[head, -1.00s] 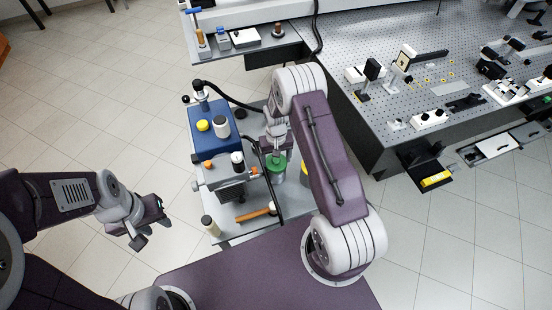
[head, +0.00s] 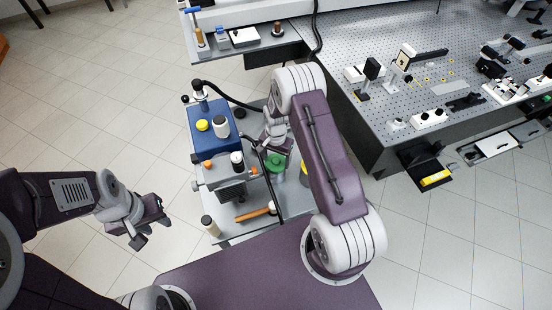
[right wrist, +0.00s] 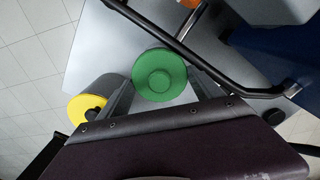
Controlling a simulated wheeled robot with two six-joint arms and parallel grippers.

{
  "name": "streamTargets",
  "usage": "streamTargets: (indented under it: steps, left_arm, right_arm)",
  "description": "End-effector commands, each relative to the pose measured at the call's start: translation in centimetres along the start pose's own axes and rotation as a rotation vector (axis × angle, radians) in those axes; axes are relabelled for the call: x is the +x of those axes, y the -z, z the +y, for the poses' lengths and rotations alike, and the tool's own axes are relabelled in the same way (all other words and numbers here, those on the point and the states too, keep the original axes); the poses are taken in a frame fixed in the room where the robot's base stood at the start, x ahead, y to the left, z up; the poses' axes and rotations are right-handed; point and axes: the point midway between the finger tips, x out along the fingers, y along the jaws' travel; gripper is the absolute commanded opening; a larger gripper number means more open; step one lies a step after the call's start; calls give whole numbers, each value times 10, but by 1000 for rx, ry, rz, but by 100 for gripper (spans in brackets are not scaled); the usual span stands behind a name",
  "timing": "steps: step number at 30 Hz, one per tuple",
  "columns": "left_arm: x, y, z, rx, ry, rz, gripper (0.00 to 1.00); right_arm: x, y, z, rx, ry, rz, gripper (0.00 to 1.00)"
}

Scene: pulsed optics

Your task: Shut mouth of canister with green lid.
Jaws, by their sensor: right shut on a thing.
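The green lid (head: 275,163) sits at the mouth of a grey canister (head: 278,179) on the cart's lower shelf. In the right wrist view the round green lid (right wrist: 160,75) with its central knob lies between my fingers and hides the canister below. Whether it is fully seated cannot be told. My right gripper (head: 276,154) is over the canister, shut on the green lid; its fingers also show in the right wrist view (right wrist: 163,92). My left gripper (head: 150,224) is open and empty over the floor, left of the cart.
A yellow-topped canister (right wrist: 87,107) stands close beside the green lid. A black handle bar (right wrist: 185,45) passes near it.

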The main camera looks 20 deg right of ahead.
Motion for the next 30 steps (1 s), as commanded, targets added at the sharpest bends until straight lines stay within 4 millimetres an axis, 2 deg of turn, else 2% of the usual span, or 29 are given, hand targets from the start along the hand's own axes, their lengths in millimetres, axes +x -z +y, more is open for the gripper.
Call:
streamTargets:
  steps: [3, 8, 13, 14, 16, 25, 30]
  left_arm:
    - [-2, 0, 0, 0, 0, 0, 36]
    - [-2, 0, 0, 0, 0, 0, 36]
    - [-2, 0, 0, 0, 0, 0, 36]
    - [-2, 0, 0, 0, 0, 0, 36]
    - [-2, 0, 0, 0, 0, 0, 36]
    - [-1, 0, 0, 0, 0, 0, 36]
    - [2, 0, 0, 0, 0, 0, 36]
  right_arm:
    - [-4, 4, -3, 147, 10, 11, 2]
    - [-5, 4, -3, 271, 12, 11, 4]
    - [-4, 4, -3, 292, 12, 10, 3]
    - [-4, 4, -3, 293, 12, 9, 79]
    - [-4, 4, -3, 291, 11, 9, 98]
    - [-7, 2, -1, 287, 6, 5, 100]
    - [-41, 2, -2, 287, 10, 9, 100]
